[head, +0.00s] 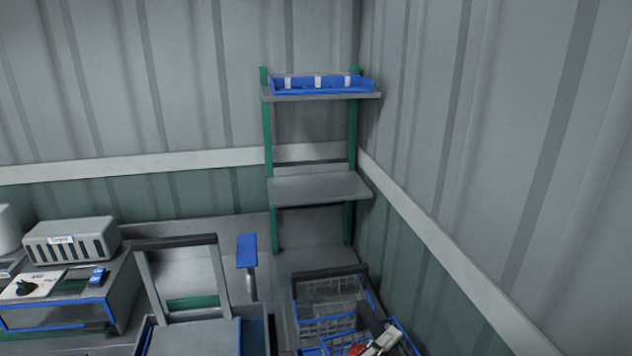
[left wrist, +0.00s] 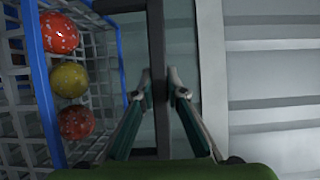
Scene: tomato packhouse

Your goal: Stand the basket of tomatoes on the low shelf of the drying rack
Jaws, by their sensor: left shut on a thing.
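The basket of tomatoes has a blue rim (left wrist: 41,85) and grey lattice walls at the left of the left wrist view. It holds two red tomatoes (left wrist: 75,123) and a yellow one (left wrist: 69,79). My left gripper (left wrist: 163,88) is shut on its dark handle bar (left wrist: 157,50). In the head view my left gripper (head: 381,341) is at the bottom edge, with a red tomato (head: 357,349) beside it. The basket is partly cut off there. The drying rack (head: 268,140) stands in the corner; its low shelf (head: 320,187) is empty. My right gripper is not in view.
A blue tray (head: 320,89) with small white items sits on the rack's upper shelf. A dark-handled wire frame (head: 330,272) stands in front of the rack. A trolley handle (head: 175,242), a blue-topped post (head: 247,250) and a bench with a grey box (head: 70,240) are to the left.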

